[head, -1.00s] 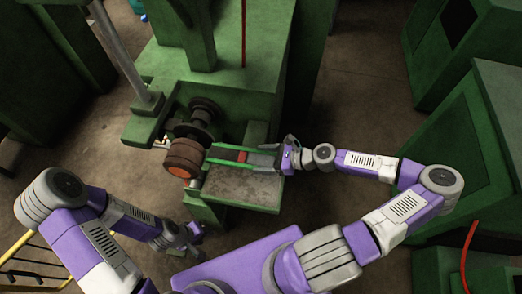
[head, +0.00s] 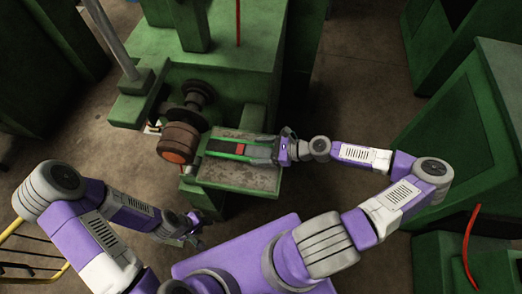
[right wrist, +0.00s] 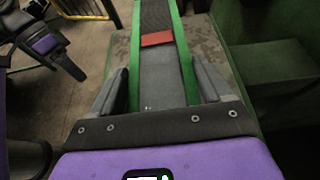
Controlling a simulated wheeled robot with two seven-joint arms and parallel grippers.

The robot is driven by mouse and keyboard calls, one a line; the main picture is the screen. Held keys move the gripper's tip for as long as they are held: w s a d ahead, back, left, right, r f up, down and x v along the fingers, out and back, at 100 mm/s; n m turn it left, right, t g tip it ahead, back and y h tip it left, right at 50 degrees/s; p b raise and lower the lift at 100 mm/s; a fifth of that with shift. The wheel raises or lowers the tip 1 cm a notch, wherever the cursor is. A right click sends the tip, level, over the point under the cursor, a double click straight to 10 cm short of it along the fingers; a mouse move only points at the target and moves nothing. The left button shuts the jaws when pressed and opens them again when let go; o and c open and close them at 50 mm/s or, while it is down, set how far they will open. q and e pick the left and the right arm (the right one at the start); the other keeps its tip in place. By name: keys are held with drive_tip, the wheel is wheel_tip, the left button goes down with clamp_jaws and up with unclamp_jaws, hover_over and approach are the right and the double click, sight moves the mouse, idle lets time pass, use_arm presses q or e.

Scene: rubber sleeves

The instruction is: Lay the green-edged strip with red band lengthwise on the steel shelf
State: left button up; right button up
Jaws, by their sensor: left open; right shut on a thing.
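The green-edged strip (head: 223,147) is dark, with a red band (head: 240,149) across it. It lies lengthwise along the worn steel shelf (head: 240,178), with bare shelf on both long sides. I cannot tell whether it touches the shelf or sits just above it. My right gripper (head: 268,150) is shut on the strip's right end. In the right wrist view the strip (right wrist: 162,70) runs away between the fingers, with its red band (right wrist: 157,39) further out. My left gripper (head: 195,231) is open and empty, low and left of the shelf.
A brown roller (head: 180,142) with an orange end stands just left of the shelf. The green machine body (head: 235,85) rises behind it. Green cabinets (head: 465,135) stand at the right, and a yellow rail (head: 35,238) at the lower left. Open floor (head: 365,90) lies between machine and cabinets.

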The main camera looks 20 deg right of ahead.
drive_tip(key=shift+f, duration=0.2)
drive_tip(key=shift+s+d+f+b, duration=0.1)
drive_tip(key=shift+f+b, duration=1.1)
drive_tip(key=shift+f, duration=0.8)
drive_tip(key=o, duration=1)
drive_tip(key=v, duration=0.7)
drive_tip(key=shift+d, duration=0.25)
drive_tip(key=shift+s, duration=0.15)
